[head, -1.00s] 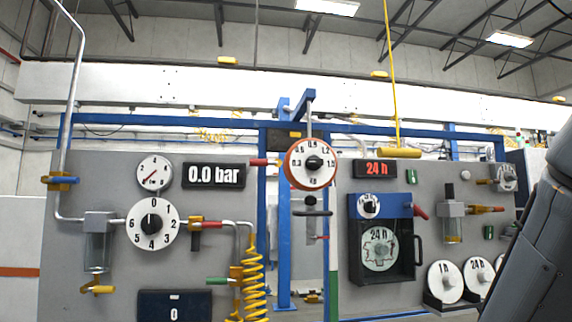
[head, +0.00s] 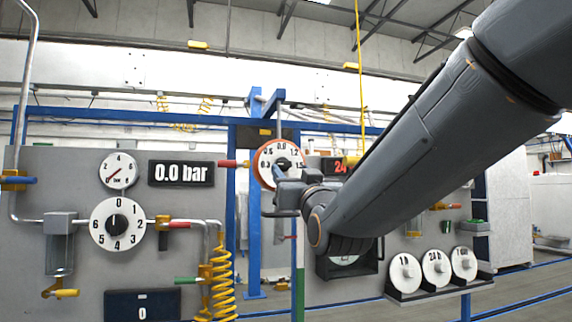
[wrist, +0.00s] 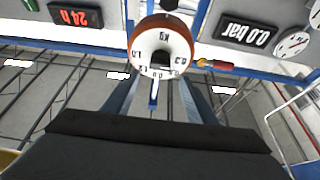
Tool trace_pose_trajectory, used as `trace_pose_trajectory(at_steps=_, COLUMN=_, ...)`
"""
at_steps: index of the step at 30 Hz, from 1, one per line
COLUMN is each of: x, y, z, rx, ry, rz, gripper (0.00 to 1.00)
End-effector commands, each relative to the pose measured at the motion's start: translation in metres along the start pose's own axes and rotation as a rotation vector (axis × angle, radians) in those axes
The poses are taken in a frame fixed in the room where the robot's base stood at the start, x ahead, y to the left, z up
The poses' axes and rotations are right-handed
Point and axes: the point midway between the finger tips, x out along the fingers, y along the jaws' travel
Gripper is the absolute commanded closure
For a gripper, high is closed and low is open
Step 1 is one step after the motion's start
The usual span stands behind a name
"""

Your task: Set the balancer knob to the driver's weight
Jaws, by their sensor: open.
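The balancer dial (head: 268,163) is white with an orange rim and hangs from a blue post. Its black knob (head: 283,163) sits at the centre, partly behind my gripper. The dial also shows upside down in the wrist view (wrist: 150,58), with the knob (wrist: 160,57) facing me. I cannot read the knob's setting surely. My gripper (head: 288,190) is in front of the dial's lower part. In the wrist view my gripper (wrist: 158,88) is open, its fingers apart on either side below the knob, and holds nothing. The driver hanging under the dial is hidden by my arm.
The left panel carries a gauge (head: 118,170), a "0.0 bar" display (head: 181,173), a 0-6 dial (head: 117,224) and a yellow coiled hose (head: 222,265). A red-tipped valve handle (head: 235,164) is close left of the balancer dial. White discs (head: 436,268) stand in a rack at right.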

Motion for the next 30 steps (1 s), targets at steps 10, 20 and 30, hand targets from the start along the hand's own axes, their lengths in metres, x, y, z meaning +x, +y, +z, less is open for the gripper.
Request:
trace_pose_trajectory(at_steps=10, x=0.05, y=0.001, z=0.001, rx=-0.001, ry=-0.004, rz=0.001, gripper=0.48)
trace_pose_trajectory(at_steps=20, x=0.071, y=0.001, z=0.002, rx=0.0, ry=-0.004, rz=0.001, gripper=0.48)
trace_pose_trajectory(at_steps=30, x=0.071, y=0.001, z=0.002, rx=-0.001, ry=-0.004, rz=0.001, gripper=0.7)
